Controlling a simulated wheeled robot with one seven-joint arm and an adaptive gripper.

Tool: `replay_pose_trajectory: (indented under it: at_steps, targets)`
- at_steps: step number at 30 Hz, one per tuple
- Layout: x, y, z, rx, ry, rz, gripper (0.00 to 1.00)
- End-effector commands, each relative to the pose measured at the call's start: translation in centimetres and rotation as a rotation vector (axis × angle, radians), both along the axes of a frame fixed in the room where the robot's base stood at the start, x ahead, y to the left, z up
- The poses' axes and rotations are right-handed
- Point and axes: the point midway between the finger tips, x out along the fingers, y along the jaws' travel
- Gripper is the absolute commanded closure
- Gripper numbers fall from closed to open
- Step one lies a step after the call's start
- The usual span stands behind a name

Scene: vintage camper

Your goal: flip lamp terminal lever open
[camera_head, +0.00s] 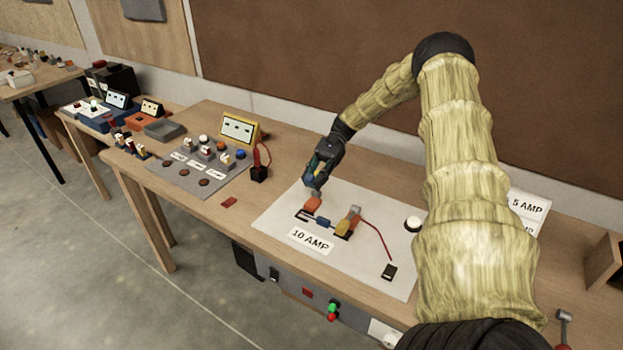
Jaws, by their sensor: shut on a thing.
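A white board (375,269) lies on the wooden bench and carries a small circuit. At its left is a terminal with an orange lever (312,204). A second terminal with an orange part (343,227) sits to the right, with a tan-grey piece standing up on it. A small blue part (323,223) lies between them. My gripper (313,191) reaches down from above and is shut on the left orange lever. The fingertips partly cover it, so its exact angle is hard to tell. No readable label tells which terminal is the lamp's.
A red wire (376,238) runs from the right terminal to a black block (389,272). A "10 AMP" card (311,240) lies in front. A white round button (413,224) is near my arm. A grey panel (188,182) with parts and a yellow meter (240,129) stand left.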

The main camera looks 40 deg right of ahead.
Motion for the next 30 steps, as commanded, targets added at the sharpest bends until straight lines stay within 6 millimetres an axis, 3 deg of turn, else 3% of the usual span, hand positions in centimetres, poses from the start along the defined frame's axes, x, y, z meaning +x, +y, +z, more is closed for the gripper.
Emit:
replay_pose_trajectory:
  at_steps: [3,4,7,20,30]
  targets:
    - [-0.1,-0.1,-0.2,-0.003,0.002,-0.001,1.0]
    - [-0.1,-0.1,-0.2,-0.003,0.002,-0.001,0.7]
    - [-0.1,-0.1,-0.2,-0.002,0.001,-0.001,0.54]
    - [0.2,-0.3,0.4,-0.004,0.0,0.0,0.54]
    - [1.5,-5.3,2.3,-0.003,0.001,-0.002,0.54]
